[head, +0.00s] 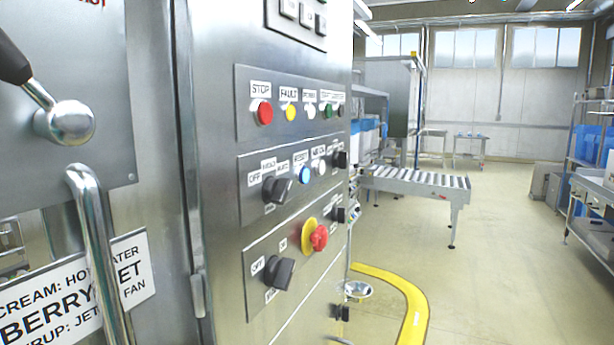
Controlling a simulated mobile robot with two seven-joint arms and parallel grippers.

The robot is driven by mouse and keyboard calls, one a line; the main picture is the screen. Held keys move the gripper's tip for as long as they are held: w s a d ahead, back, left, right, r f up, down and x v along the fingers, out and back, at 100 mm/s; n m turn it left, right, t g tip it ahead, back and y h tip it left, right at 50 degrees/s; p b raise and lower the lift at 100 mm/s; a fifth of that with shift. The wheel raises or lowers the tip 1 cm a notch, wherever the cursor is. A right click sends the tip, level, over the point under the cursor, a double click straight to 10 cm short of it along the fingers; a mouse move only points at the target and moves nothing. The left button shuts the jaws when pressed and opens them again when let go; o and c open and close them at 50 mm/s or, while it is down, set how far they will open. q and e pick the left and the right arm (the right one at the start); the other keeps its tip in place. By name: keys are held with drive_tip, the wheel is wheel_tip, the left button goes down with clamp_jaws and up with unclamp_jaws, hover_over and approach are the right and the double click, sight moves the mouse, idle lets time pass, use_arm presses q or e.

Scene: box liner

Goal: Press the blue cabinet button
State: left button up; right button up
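The blue button (305,174) is small and round. It sits on the middle plate of the steel control cabinet (215,60), just right of a black rotary switch (277,189) and left of a white button (320,168). Its label above appears to read RESET. Nothing covers it. From this view I cannot tell whether it is pressed in. Neither of my grippers shows in the head view.
Red (263,112), yellow (290,111) and green (327,110) buttons or lamps line the plate above. A red emergency knob (319,237) is below. A metal handle (95,250) stands out at left.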

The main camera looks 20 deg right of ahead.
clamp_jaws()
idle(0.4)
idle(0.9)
